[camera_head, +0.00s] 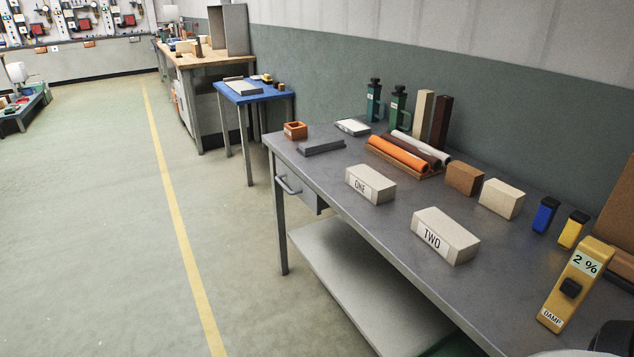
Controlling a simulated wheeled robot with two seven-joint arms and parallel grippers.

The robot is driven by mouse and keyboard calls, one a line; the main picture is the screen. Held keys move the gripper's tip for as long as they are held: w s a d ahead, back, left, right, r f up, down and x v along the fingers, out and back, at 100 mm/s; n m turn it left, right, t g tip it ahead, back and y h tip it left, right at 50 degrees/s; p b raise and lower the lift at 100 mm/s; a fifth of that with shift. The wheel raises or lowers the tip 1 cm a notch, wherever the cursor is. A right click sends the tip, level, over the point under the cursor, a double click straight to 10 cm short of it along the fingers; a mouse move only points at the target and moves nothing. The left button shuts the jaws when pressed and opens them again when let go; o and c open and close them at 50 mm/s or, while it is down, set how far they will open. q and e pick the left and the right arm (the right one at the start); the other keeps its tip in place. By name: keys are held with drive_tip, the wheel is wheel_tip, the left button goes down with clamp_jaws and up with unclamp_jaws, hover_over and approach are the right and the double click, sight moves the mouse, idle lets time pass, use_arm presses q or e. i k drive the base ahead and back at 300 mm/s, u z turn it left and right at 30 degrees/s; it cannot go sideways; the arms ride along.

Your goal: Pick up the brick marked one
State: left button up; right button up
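The brick marked ONE (370,184) is a pale beige block lying on the grey metal workbench (330,160), near its front edge, with its label facing the front left. A larger pale brick marked TWO (446,236) lies to its right and nearer to me. The two are apart, with bare bench between them. Neither of my grippers can be made out in the head view. A dark and white rounded shape at the bottom right corner is cut off, and I cannot tell what it is.
Behind the ONE brick lie orange, brown and white rolls (400,153). A brown block (464,178) and an unlabelled beige block (502,198) sit further right. Open floor (100,230) lies left of the bench.

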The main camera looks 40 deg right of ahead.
sight(379, 189)
drive_tip(key=i, duration=2.1)
drive_tip(key=z, duration=3.15)
